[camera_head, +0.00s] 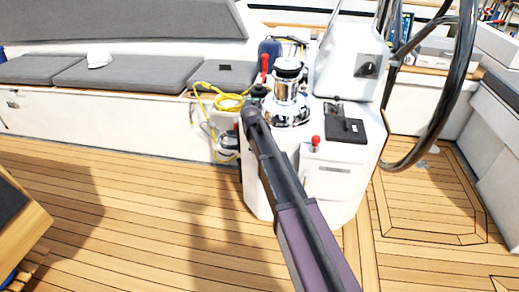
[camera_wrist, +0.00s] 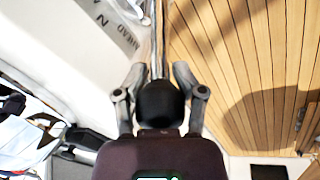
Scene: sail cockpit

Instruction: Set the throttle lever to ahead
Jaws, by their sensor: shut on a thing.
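The throttle lever has a black knob (camera_wrist: 158,103) on a thin steel shaft (camera_wrist: 157,45), seen in the wrist view. My gripper (camera_wrist: 159,76) is shut around it, one finger on each side of the knob. The white console side (camera_wrist: 75,45) carries the dark letters "N" and "AHEAD" left of the shaft; "AHEAD" is nearer the shaft. The lever's exact setting cannot be told. In the head view my gripper (camera_head: 251,114) is at the left side of the white console (camera_head: 345,195), and the lever is not clearly distinguishable there.
A chrome winch (camera_head: 287,88) stands on the console, close to my gripper. A red-topped handle (camera_head: 264,63) and a yellow rope (camera_head: 228,101) are just behind. A red knob (camera_head: 315,140) is on the console front. The steering wheel (camera_head: 460,90) is at right.

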